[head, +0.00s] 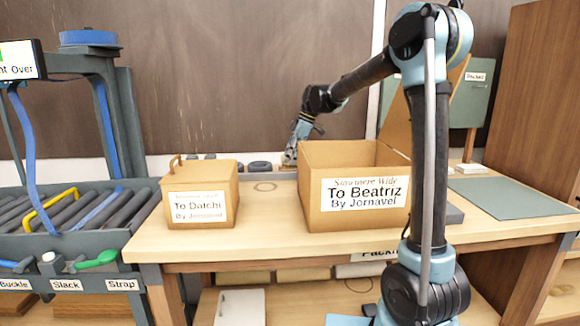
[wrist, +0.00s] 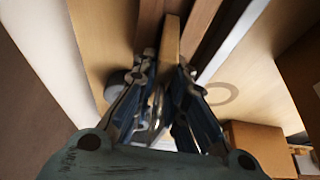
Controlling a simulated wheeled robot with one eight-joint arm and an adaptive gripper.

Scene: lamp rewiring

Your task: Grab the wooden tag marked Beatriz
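My gripper (head: 291,157) points down just left of the large cardboard box (head: 312,215), whose label reads "To Beatriz, By Jornavel". In the wrist view my gripper (wrist: 165,68) has its fingertips close together, with a narrow tan strip (wrist: 172,38) showing between or just beyond them. I cannot tell whether the strip is a wooden tag or an edge, nor whether the fingers touch it. No wooden tag with a readable name shows in either view. The inside of the large box is mostly hidden.
A smaller box (head: 203,206) labelled "To Daichi" stands at the left of the wooden bench (head: 262,219); it also seems to show in the wrist view (wrist: 262,145). A ring mark (head: 265,187) lies between the boxes. A green mat (head: 505,197) lies at right, rollers (head: 110,205) at left.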

